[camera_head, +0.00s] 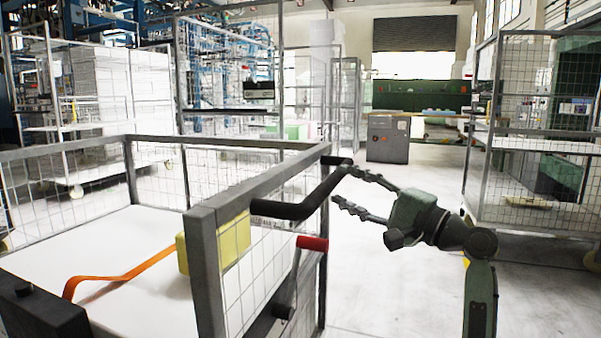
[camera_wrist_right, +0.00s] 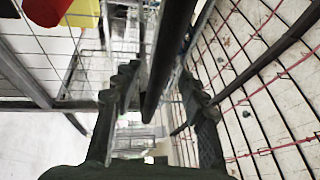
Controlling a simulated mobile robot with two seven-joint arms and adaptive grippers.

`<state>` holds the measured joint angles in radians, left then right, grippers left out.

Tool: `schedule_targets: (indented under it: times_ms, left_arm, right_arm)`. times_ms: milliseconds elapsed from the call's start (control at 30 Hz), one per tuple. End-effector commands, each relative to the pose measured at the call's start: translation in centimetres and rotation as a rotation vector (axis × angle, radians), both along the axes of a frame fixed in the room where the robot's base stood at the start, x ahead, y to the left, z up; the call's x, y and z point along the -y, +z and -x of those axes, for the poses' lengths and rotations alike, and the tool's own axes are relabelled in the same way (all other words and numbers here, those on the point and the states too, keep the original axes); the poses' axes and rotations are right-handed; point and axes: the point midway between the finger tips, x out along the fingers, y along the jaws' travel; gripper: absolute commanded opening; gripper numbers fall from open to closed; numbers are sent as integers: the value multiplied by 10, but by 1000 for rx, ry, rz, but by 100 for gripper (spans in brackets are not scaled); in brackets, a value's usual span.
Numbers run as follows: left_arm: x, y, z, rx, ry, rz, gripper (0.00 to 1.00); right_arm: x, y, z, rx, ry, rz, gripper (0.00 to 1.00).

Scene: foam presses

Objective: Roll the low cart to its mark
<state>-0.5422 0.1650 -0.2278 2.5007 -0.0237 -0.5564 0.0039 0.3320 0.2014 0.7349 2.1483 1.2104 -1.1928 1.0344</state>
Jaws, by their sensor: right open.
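The low cart (camera_head: 204,255) fills the lower left of the head view, with a grey frame, mesh sides and a white floor. Its black bent handle (camera_head: 283,209) sticks out at the near right corner. A red-tipped lever (camera_head: 312,243) sits below the handle. My right gripper (camera_head: 342,186) is open at the handle's outer end. In the right wrist view a dark bar (camera_wrist_right: 168,55) runs between the open fingers (camera_wrist_right: 157,82); I cannot tell whether they touch it. My left gripper is not in view. I cannot make out a clear floor mark.
A yellow block (camera_head: 235,241) and an orange strap (camera_head: 120,277) are in the cart. A tall mesh cage cart (camera_head: 488,120) stands at the right, and another (camera_head: 180,95) behind the low cart. A grey cabinet (camera_head: 388,140) stands farther back. The pale floor (camera_head: 385,285) right of the cart is clear.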

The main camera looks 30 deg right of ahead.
Motion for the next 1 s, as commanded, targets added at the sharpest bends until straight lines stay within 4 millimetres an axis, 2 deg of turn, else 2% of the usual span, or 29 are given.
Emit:
schedule_targets:
  times_ms: [500,867,900,1000]
  left_arm:
    - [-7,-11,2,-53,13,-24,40]
    - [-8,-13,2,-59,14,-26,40]
    - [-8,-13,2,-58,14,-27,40]
    - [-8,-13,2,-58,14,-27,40]
  right_arm:
    - [-21,13,-65,2,1,-1,43]
    - [-24,14,-73,0,1,0,43]
    - [-24,14,-73,0,1,0,41]
    - [-23,14,-72,0,1,0,29]
